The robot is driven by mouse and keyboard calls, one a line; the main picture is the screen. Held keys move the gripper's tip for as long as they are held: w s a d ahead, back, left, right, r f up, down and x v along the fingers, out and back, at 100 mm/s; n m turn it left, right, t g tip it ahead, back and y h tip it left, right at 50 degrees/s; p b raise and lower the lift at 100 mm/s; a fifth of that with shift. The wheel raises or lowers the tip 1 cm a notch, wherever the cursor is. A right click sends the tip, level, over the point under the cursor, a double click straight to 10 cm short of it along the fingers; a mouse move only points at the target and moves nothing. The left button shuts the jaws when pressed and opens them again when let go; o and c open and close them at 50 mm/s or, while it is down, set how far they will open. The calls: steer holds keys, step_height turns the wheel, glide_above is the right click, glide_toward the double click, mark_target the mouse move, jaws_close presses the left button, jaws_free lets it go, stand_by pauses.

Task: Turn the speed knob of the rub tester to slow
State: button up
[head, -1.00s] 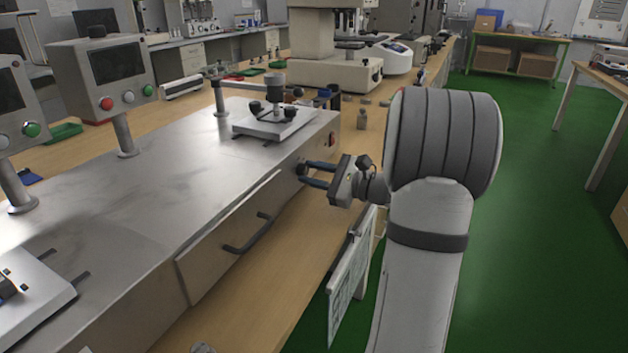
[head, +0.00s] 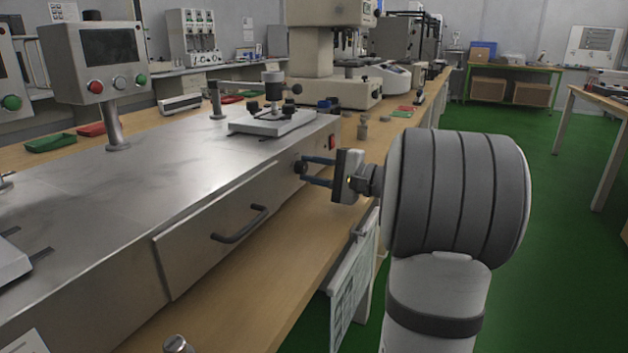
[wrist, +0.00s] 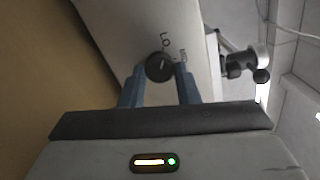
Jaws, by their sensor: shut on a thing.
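The rub tester (head: 240,137) is a long steel-topped machine on the wooden bench. Its speed knob (wrist: 159,67) is round and black, on the front panel, with partly readable lettering "LO" beside it in the wrist view. In the head view the knob (head: 299,167) is at the panel's right end. My gripper (head: 305,170) has its blue fingers at the knob, shut on it. In the wrist view the fingers (wrist: 160,76) stand on either side of the knob. A pale line shows on the knob's face.
A red switch (head: 332,142) is on the panel right of the knob. A drawer-like front with a dark handle (head: 240,224) lies to the left. A clamp fixture (head: 272,122) stands on top.

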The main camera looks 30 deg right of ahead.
steer(key=shift+n, duration=0.4)
steer(key=o, duration=1)
steer(key=shift+c, duration=0.2)
steer(key=p+v, duration=0.2)
steer(key=v, duration=0.5)
steer(key=shift+s+d, duration=0.2)
steer(key=shift+d, duration=0.05)
steer(key=shift+s, duration=0.1)
